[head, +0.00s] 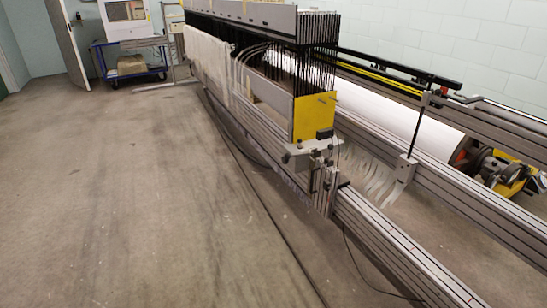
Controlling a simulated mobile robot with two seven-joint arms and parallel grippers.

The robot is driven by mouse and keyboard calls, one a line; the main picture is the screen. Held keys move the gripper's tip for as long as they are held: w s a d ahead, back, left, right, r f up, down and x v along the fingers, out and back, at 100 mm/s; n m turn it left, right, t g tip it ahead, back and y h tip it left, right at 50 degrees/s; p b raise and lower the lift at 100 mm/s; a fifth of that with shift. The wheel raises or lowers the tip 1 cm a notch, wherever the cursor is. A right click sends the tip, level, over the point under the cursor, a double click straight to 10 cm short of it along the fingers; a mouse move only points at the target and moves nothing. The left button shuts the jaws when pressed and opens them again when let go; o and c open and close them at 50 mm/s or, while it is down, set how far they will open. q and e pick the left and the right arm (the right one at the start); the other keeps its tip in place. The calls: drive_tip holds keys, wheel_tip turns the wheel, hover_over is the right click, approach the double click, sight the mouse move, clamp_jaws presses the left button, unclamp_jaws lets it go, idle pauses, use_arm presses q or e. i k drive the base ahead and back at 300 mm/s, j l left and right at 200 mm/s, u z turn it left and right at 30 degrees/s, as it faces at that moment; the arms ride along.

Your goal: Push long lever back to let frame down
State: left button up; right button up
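A long warp frame with a grey top beam (255,15) and dense black upright wires (310,80) runs from the back left towards the middle. A yellow end plate (314,115) closes its near end, above a grey clamp bracket (312,152). A thin black upright rod (418,125) stands on the right rail. I cannot tell for sure whether this bar is the long lever. Neither of my grippers shows, and nothing is seen touching the bar.
Grey slotted rails (400,255) run towards the lower right. A large white roll (395,120) lies between them, with yellow and black fittings (510,180) at its end. A blue trolley (128,67) stands at the back left. The left floor is clear except for a cable.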

sight(287, 156)
drive_tip(key=i+j+z, duration=0.1)
drive_tip(key=i+j, duration=0.7)
drive_tip(key=i+j+z, duration=0.15)
drive_tip(key=i+j, duration=0.7)
drive_tip(key=i+j+z, duration=0.1)
drive_tip(key=i+j, duration=0.8)
